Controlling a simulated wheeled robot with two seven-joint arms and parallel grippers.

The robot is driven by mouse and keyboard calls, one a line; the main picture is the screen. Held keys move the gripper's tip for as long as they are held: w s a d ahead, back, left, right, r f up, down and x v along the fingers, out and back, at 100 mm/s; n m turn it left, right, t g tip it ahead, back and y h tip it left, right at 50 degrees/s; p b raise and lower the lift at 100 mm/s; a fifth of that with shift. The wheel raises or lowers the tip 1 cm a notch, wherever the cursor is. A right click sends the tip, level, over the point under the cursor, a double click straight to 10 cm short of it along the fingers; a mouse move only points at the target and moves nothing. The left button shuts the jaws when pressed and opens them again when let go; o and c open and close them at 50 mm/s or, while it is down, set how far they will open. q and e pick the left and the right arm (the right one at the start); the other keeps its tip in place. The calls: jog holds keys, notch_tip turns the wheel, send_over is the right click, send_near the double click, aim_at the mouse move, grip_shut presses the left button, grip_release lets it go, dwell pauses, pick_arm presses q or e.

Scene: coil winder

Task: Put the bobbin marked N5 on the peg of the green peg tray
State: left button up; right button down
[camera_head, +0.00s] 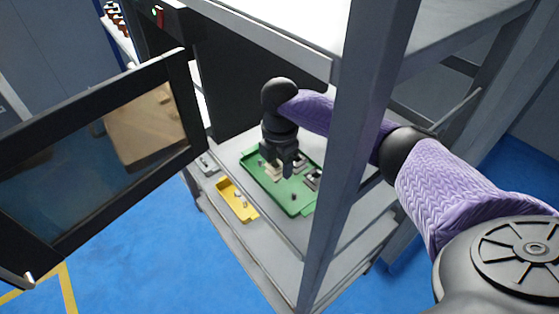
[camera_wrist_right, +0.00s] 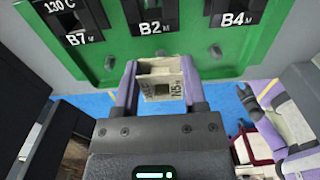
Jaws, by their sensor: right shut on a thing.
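My right gripper (camera_head: 284,168) is over the green peg tray (camera_head: 270,192) on the shelf. In the right wrist view my right gripper (camera_wrist_right: 162,74) is shut on a pale bobbin (camera_wrist_right: 160,90), whose side label reads N5, turned sideways. The green tray (camera_wrist_right: 290,38) lies past the fingertips, with dark fittings labelled B7 (camera_wrist_right: 78,38), B2 (camera_wrist_right: 150,27) and B4 (camera_wrist_right: 232,18). Small dark round spots (camera_wrist_right: 215,50) show on its floor; I cannot tell which is the peg. In the head view the gripper hides part of the tray.
A yellow tray (camera_head: 227,190) with small parts sits left of the green tray. A grey upright post (camera_head: 352,130) stands in front of my right arm. A dark-framed door (camera_head: 185,105) stands open at left. A shelf plate (camera_head: 275,25) is overhead.

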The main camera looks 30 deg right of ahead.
jog(key=shift+f, duration=0.35)
dwell(0.3)
jog(key=shift+f+b, duration=0.5)
jog(key=shift+f, duration=0.25)
jog(key=shift+c, duration=0.3)
grip_release()
notch_tip(320, 180, up, 10)
jog(key=p, duration=0.3)
jog(key=shift+f, duration=0.25)
jog(key=shift+r, duration=0.25)
